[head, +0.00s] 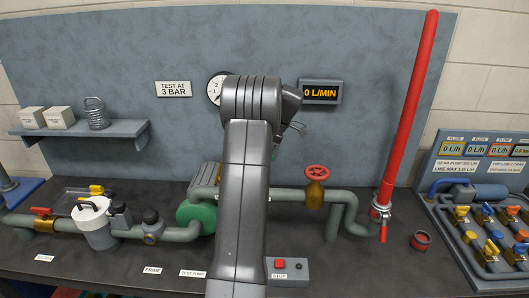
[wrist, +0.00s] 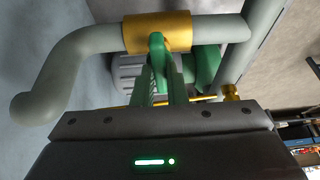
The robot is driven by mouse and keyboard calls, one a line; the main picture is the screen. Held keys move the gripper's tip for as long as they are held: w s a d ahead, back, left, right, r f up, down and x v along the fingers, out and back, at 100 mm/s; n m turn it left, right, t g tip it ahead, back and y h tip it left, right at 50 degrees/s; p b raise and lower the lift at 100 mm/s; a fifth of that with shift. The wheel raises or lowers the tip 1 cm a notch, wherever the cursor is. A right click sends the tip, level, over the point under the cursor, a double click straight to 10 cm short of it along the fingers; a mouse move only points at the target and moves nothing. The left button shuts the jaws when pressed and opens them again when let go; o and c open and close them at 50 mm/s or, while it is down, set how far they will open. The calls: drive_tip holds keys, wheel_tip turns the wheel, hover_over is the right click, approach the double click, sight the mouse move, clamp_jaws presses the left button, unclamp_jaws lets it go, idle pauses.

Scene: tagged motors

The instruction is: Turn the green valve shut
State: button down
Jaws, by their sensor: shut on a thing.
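In the wrist view, the green valve's handle (wrist: 157,48) rises in front of a brass-yellow valve body (wrist: 180,30) on a grey pipe. My gripper (wrist: 163,85) is shut on the handle, with one finger on each side of it. The handle's lower part is hidden between the fingers. The handle points from the body toward my gripper. In the head view my own arm covers the valve body and most of my gripper; only a small bit of green shows beside the arm.
In the head view, a red handwheel valve (head: 317,172) stands right of my arm, and a tall red bar (head: 410,110) rises farther right. A stop box (head: 286,270) sits in front. A green pump (head: 196,216) is left of my arm. The display (head: 320,92) reads 0 L/MIN.

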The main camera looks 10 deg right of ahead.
drive_tip(key=shift+r, duration=0.1)
idle(0.3)
drive_tip(key=c, duration=1.5)
unclamp_jaws()
drive_tip(key=shift+o, duration=0.2)
drive_tip(key=b+v, duration=0.1)
drive_tip(key=v, duration=1.2)
drive_tip(key=shift+r, duration=0.35)
drive_tip(key=shift+d, duration=0.1)
drive_tip(key=p+x, duration=0.1)
drive_tip(key=x, duration=1.3)
drive_tip(key=shift+d, duration=0.1)
